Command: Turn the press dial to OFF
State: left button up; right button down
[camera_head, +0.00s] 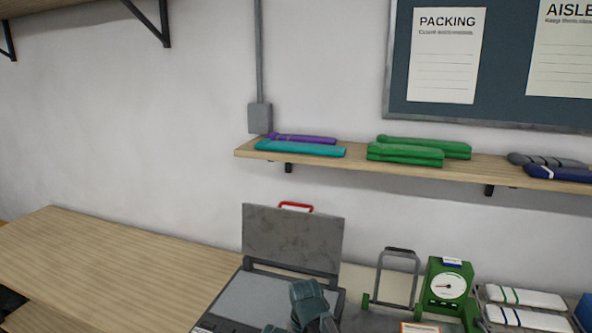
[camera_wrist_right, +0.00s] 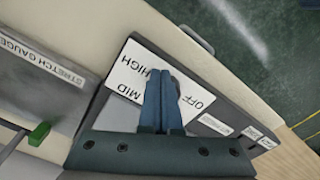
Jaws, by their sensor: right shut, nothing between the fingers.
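The press (camera_head: 265,296) stands on the bench at the bottom of the head view, its grey lid (camera_head: 292,238) raised with a red handle (camera_head: 296,206) on top. In the right wrist view its white dial label (camera_wrist_right: 122,78) reads HIGH, MID and OFF. My right gripper (camera_wrist_right: 160,76) is shut and empty, its fingers in front of the label between HIGH and OFF. The dial knob is hidden behind the fingers, so its setting and any contact cannot be told. My right arm (camera_head: 310,303) shows at the bottom of the head view. My left gripper is out of view.
A green dial gauge (camera_head: 446,286) and a grey metal frame (camera_head: 397,277) stand right of the press. A tray with folded white knits (camera_head: 525,297) is farther right. A wall shelf (camera_head: 340,160) holds folded knits. The wooden bench (camera_head: 100,265) at left is clear.

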jog(key=shift+r, duration=0.15)
notch_tip(320, 180, up, 6)
jog(key=p, duration=0.6)
jog(key=shift+s, duration=0.1)
